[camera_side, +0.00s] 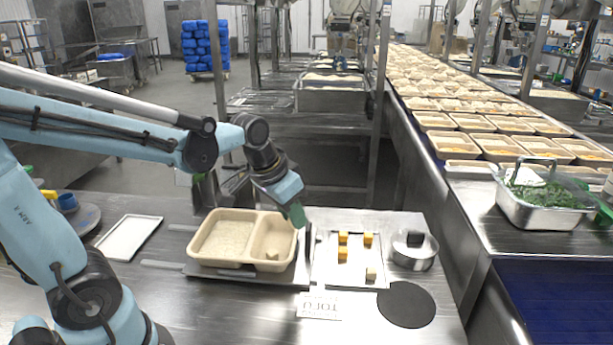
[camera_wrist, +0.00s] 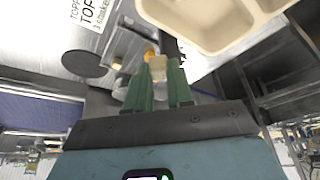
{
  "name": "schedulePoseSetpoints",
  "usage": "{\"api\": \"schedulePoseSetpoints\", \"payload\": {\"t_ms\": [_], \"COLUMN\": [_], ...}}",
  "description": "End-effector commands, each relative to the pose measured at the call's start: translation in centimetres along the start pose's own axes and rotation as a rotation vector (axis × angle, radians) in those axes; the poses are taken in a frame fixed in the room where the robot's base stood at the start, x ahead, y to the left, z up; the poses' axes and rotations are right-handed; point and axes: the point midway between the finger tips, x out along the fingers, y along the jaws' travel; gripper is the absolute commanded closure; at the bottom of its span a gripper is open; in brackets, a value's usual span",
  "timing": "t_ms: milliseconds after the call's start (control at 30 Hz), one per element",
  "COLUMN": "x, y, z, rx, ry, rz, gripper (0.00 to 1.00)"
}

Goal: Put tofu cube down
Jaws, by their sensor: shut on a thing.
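My gripper (camera_side: 298,214) hangs just above and beside the right rim of the tan two-compartment container (camera_side: 247,233). In the wrist view its green fingers (camera_wrist: 160,85) are shut on a pale tofu cube (camera_wrist: 158,68); the side view hides this cube. To the right, a white tray (camera_side: 350,283) carries several orange cubes (camera_side: 343,239) and one pale cube (camera_side: 371,274). The container also shows in the wrist view (camera_wrist: 215,42).
A round metal tin (camera_side: 413,256) stands right of the tray, with a black disc (camera_side: 405,305) in front. An empty white plate (camera_side: 129,238) lies at left. A conveyor of filled containers (camera_side: 490,147) runs behind.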

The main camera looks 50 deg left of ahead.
Motion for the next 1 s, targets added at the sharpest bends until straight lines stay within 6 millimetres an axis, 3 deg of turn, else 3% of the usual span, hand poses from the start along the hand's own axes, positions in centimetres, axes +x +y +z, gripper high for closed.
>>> {"api": "schedulePoseSetpoints", "payload": {"t_ms": [233,500,733,1000], "x": [3.2,5.7,6.6,9.3], "y": [-5.1,-8.7,-9.3,-9.3], "z": [0.1,0.2,0.4,1.6], "rx": [-0.005,0.0,0.004,0.003], "ry": [0.0,0.0,0.0,0.0], "rz": [-0.002,0.001,0.002,0.001], "gripper": [1.0,1.0,1.0,1.0]}}
